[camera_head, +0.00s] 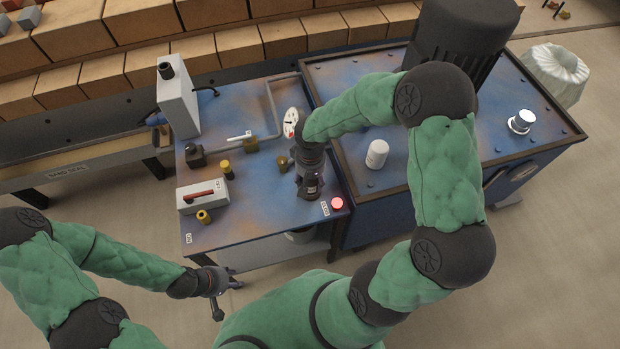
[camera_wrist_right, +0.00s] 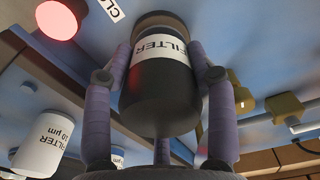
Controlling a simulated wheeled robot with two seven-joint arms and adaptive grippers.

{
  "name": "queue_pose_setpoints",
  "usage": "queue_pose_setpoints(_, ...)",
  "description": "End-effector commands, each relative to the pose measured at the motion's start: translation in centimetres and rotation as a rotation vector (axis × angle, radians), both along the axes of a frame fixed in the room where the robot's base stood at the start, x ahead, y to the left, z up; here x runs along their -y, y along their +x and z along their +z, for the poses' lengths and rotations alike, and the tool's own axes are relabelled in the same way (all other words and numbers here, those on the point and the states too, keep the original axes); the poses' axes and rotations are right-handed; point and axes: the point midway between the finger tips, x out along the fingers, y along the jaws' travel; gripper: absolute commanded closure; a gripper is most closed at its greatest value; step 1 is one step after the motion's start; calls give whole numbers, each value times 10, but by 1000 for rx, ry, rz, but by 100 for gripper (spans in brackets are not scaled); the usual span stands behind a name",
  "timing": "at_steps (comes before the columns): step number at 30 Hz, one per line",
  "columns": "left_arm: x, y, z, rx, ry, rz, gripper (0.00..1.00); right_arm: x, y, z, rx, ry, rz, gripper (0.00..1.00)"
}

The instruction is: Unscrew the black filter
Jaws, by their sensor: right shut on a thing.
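The black filter (camera_wrist_right: 160,95) shows in the right wrist view, a dark cylinder with a white label reading FILTER. My right gripper (camera_wrist_right: 158,62) has one finger on each side of it and is shut on it. Its far end is at a brownish round part against the blue tabletop; I cannot tell whether the thread is engaged. In the head view my right gripper (camera_head: 310,188) is over the right part of the blue table, and I cannot make out the filter there. My left gripper (camera_head: 229,298) is open and empty, in front of the table's near edge.
A lit red button (camera_head: 337,203) is close to my right gripper. A gauge (camera_head: 290,122) and pipe stand behind it. A white 10 µm canister (camera_head: 376,154) stands on the right-hand bench.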

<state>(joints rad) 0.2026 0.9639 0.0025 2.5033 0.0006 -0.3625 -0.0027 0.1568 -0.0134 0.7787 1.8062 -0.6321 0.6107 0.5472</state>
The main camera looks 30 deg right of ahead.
Motion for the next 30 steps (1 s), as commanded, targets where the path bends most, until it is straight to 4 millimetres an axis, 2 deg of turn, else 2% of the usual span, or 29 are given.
queue_pose_setpoints(7, 0, 0, 12, 0, 0, 0, 60, 1, 2, 3, 6, -1, 182, 88)
queue_pose_setpoints(20, 0, 0, 14, 0, 0, 0, 60, 1, 3, 2, 7, -2, 232, 88)
queue_pose_setpoints(30, 0, 0, 27, 0, 0, 0, 60, 1, 3, 3, 7, -2, 451, 88)
